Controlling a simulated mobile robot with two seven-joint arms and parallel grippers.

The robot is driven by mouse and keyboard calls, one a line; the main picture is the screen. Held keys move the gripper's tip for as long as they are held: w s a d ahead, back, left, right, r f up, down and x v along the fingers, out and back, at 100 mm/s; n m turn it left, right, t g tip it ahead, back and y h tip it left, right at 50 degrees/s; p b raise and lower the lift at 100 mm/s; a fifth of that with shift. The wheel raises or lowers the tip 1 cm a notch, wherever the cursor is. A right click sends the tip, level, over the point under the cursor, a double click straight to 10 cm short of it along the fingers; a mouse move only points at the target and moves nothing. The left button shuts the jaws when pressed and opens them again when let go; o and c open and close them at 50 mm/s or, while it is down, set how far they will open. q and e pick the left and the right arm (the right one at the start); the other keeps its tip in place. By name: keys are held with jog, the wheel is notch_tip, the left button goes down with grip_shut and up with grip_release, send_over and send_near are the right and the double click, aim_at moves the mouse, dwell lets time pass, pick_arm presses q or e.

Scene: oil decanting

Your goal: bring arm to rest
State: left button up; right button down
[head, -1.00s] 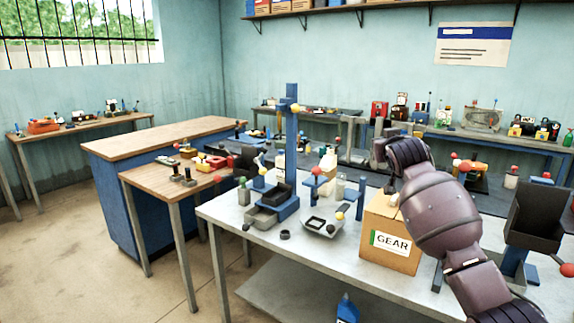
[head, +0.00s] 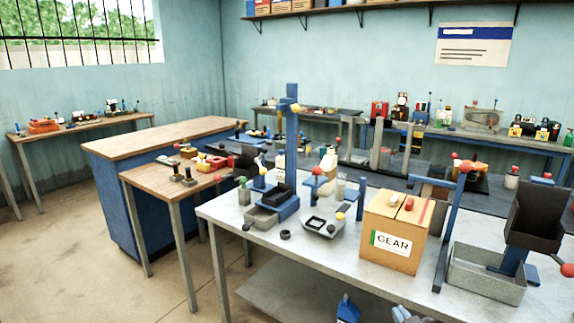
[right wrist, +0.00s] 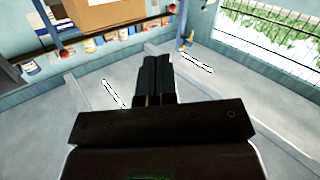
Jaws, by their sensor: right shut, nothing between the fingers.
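My right gripper (right wrist: 154,82) shows in the right wrist view with its two dark fingers together and nothing between them. Floor or ceiling-like pale surfaces and the barred window lie beyond it. The arm is clear of the bench top. My left gripper is in neither view.
On the bench stand the GEAR box (head: 393,238), a blue post stand (head: 291,150), a grey bin (head: 487,272), a dark tilted hopper (head: 533,214) and a small scale-like tray (head: 322,226). A wooden table (head: 180,180) stands to the left. Open floor (head: 70,250) lies at left.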

jog(key=s+d+f+m+g+h, duration=0.1)
jog(key=s+f+g, duration=0.1)
jog(key=s+f, duration=0.6)
jog(key=s+d+f+m+g+h, duration=0.1)
jog(key=s+d+f+g, duration=0.1)
jog(key=s+f, duration=0.6)
jog(key=s, duration=0.7)
jog(key=shift+f+g, duration=0.15)
jog(key=shift+g, duration=0.25)
